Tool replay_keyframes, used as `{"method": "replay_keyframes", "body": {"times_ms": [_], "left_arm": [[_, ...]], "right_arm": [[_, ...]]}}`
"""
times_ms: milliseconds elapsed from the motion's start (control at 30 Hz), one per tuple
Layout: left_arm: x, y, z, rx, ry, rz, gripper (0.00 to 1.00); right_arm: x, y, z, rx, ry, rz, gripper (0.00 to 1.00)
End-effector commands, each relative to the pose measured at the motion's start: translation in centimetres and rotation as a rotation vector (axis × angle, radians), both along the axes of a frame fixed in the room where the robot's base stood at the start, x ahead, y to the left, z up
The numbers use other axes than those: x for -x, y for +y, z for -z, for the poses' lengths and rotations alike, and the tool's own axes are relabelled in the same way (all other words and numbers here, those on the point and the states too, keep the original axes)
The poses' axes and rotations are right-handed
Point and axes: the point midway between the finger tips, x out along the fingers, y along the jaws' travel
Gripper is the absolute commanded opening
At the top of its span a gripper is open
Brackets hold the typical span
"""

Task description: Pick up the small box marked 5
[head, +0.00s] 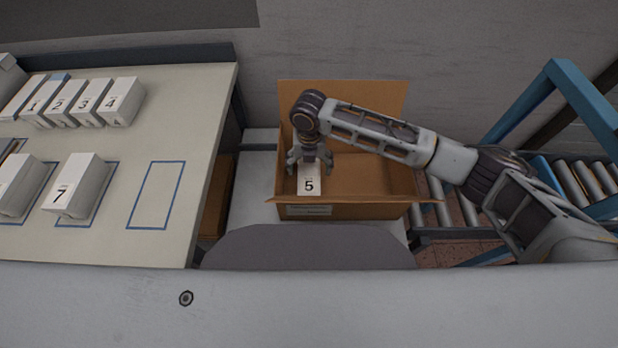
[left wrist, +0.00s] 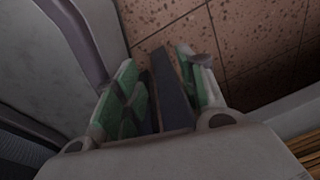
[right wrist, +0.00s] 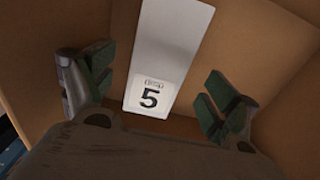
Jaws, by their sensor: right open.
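The small white box marked 5 (head: 309,184) stands inside the open cardboard box (head: 355,212), near its left side. In the right wrist view the box marked 5 (right wrist: 168,55) lies between the spread fingers. My right gripper (head: 309,164) is open above and around the upper part of it. A gap shows on each side between the green finger pads and the box in the right wrist view (right wrist: 155,88). My left gripper (left wrist: 160,95) is open and empty, with tiled floor beyond it. It is not in the head view.
A table (head: 120,225) at the left holds several white boxes, with 1 to 4 in a row and box 7 (head: 75,188) nearer. An empty blue outline (head: 155,195) is beside box 7. A roller conveyor with blue frame (head: 578,105) stands at right.

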Motion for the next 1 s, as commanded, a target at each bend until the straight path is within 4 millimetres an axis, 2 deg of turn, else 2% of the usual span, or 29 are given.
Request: {"method": "replay_keyframes", "body": {"times_ms": [200,333,500,867,1000], "left_arm": [[-0.2,-0.1,0.1,0.000,0.000,-0.001,0.40],[-0.6,-0.3,0.0,0.003,-0.004,0.000,0.40],[-1.1,-0.6,-0.1,0.007,-0.014,0.000,0.40],[-0.6,-0.6,0.0,0.007,-0.006,-0.001,0.40],[-0.5,-0.6,0.0,0.006,-0.004,-0.001,0.40]], "right_arm": [[0.2,0.1,2.6,0.001,0.002,0.001,0.88],[0.2,0.1,3.6,0.000,0.000,0.000,0.88],[0.2,0.1,3.9,0.001,-0.001,0.000,0.88],[0.2,0.1,3.8,0.001,0.000,-0.001,0.88],[0.2,0.1,3.8,0.001,0.000,-0.001,0.71]]}}
